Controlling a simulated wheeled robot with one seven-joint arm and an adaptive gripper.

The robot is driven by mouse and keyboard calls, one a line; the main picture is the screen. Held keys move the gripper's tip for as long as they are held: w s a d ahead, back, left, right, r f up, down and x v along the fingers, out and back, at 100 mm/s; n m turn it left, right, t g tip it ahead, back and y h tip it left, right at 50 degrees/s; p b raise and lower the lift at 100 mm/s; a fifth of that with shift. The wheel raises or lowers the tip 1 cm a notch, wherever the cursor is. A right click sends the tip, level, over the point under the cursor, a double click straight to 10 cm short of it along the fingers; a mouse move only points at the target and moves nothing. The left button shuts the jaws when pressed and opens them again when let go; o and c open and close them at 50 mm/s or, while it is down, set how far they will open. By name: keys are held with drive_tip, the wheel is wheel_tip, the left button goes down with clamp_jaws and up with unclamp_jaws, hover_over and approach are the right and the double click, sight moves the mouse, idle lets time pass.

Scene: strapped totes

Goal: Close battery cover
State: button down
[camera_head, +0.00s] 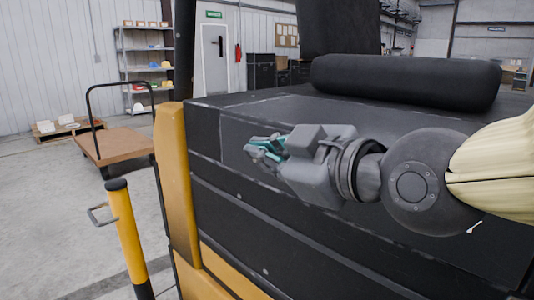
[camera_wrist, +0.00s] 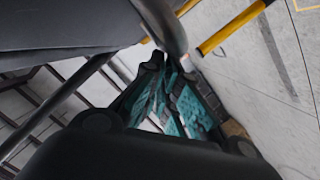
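The dark battery cover (camera_head: 268,104) with a black seat cushion (camera_head: 405,82) on it tops the yellow and black vehicle in the head view. It looks nearly flat; I cannot tell whether it is fully down. My gripper (camera_head: 265,149) is in front of the vehicle's dark side, just below the cover's near edge, with its fingers pointing left. In the wrist view my gripper (camera_wrist: 172,95) shows its teal-padded fingers close together, with nothing clearly held between them. A dark slab (camera_wrist: 60,35) fills the upper left there. I cannot tell whether the fingers touch the vehicle.
A yellow post of the vehicle (camera_head: 173,185) stands left of my gripper. A yellow and black bollard (camera_head: 127,235) with a handle stands further left, near a flat cart (camera_head: 122,146). Shelves (camera_head: 148,65) and a door are at the back. The grey floor at left is mostly clear.

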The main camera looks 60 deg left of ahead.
drive_tip(key=s+d+r+p, duration=0.1)
drive_tip(key=d+r+p, duration=0.3)
drive_tip(key=d, duration=0.6)
drive_tip(key=shift+d+r, duration=0.15)
drive_tip(key=shift+r, duration=0.6)
